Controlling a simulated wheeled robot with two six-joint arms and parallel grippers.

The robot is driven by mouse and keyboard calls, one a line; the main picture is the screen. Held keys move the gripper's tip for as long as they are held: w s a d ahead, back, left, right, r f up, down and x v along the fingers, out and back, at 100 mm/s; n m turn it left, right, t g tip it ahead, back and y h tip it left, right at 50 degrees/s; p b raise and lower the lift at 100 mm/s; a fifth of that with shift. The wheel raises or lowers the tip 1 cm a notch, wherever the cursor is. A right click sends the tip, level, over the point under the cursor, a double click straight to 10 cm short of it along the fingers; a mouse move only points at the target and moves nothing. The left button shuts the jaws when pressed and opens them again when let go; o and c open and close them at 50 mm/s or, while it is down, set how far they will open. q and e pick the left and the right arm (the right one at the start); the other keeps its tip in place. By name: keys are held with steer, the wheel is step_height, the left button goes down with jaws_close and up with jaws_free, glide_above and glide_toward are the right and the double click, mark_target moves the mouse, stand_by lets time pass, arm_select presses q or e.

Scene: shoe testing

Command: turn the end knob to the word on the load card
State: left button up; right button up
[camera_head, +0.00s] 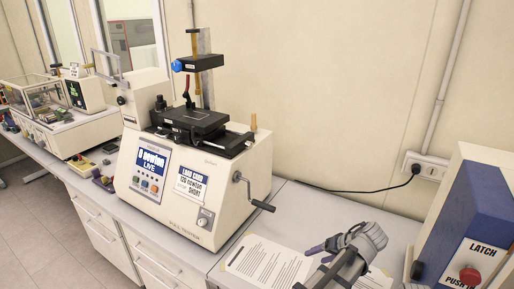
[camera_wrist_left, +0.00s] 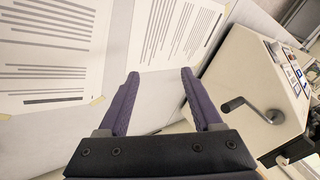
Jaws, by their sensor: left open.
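The white testing machine (camera_head: 215,175) stands on the bench in the head view. Its load card (camera_head: 191,184) reads "LOAD CARD, 120 newton, SHORT". A small round knob (camera_head: 205,218) sits on a plate low on the front, right of and below the card. Its setting is too small to read. My left gripper (camera_head: 309,266) is open and empty, over the bench to the right of the machine and apart from it. In the left wrist view its two purple fingers (camera_wrist_left: 160,75) are spread, with the machine (camera_wrist_left: 250,75) to the right. My right gripper is not in view.
A crank handle (camera_head: 255,193) sticks out from the machine's right side, between my left gripper and the front panel. The screen (camera_head: 150,162) reads "0 newton LIVE". Printed sheets (camera_head: 265,262) lie under the gripper. A blue latch box (camera_head: 480,215) stands at right.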

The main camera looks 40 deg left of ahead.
arm_select(q)
steer(key=w+a+r+n+g+y+p, duration=0.1)
steer(key=w+a+r+n+y, duration=0.3)
steer(key=a, duration=0.4)
steer(key=w+a+r+n+y+p, duration=0.1)
steer(key=w+a+r+n, duration=0.3)
steer(key=w+a+r, duration=0.3)
steer(key=n+g+y+p, duration=0.2)
steer(key=n+y, duration=0.4)
steer(key=n, duration=0.2)
glide_toward(251, 146)
steer(key=a, duration=0.8)
steer(key=shift+s+a+r, duration=0.15)
steer(key=shift+s+a, duration=0.15)
steer(key=shift+s, duration=0.05)
jaws_close()
